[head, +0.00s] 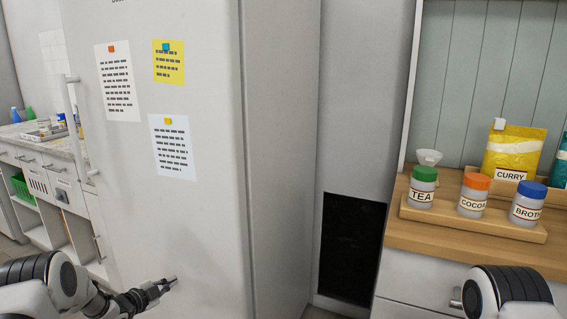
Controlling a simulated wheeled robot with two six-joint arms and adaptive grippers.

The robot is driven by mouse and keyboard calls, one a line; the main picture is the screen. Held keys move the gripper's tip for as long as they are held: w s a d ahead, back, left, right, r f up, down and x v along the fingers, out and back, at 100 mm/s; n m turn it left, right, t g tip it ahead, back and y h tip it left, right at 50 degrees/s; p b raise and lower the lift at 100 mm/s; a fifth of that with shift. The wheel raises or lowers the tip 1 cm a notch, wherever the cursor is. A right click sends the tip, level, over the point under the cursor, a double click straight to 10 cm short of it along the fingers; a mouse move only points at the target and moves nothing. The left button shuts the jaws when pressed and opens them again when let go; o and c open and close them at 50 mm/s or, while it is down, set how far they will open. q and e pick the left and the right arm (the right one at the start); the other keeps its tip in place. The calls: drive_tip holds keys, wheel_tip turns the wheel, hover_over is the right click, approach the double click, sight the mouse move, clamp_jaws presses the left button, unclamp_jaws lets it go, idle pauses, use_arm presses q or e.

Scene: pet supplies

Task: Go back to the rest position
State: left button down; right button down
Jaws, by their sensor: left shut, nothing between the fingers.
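My left gripper (166,284) is low in the head view, in front of the white fridge (205,215). It is shut and empty, with its fingers together. My left arm comes in from the lower left. A link of my right arm shows at the lower right, in front of the wooden counter's drawers; the right gripper itself is out of view.
A wooden counter (400,229) at right holds a tray (440,220) with jars labelled TEA (422,187), COCOA (473,195) and BROTH (528,204). A yellow CURRY bag (513,152) stands behind. A dark panel (350,248) lies between fridge and counter.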

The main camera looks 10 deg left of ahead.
use_arm(q)
drive_tip(key=s+d+f+n+g, duration=0.3)
drive_tip(key=s+d+f, duration=0.55)
drive_tip(key=d, duration=0.35)
drive_tip(key=s+d+f+n+g+y, duration=0.1)
drive_tip(key=s+d+f+n+g, duration=0.2)
drive_tip(key=s, duration=0.6)
drive_tip(key=s+d+f+n+g, duration=0.15)
drive_tip(key=s+d+f, duration=0.3)
drive_tip(key=s, duration=0.55)
drive_tip(key=s+a+r+n+g+y, duration=0.1)
drive_tip(key=s+n+g+y, duration=0.2)
drive_tip(key=s, duration=0.8)
drive_tip(key=s+a+r+n+g, duration=0.15)
drive_tip(key=s+n+g, duration=0.25)
drive_tip(key=s, duration=0.7)
wheel_tip(320, 180, up, 15)
drive_tip(key=p, duration=1.4)
drive_tip(key=shift+d+p, duration=0.15)
drive_tip(key=shift+p, duration=0.15)
drive_tip(key=shift+w+f+t, duration=0.1)
drive_tip(key=shift+f+t, duration=0.05)
drive_tip(key=shift+t, duration=0.1)
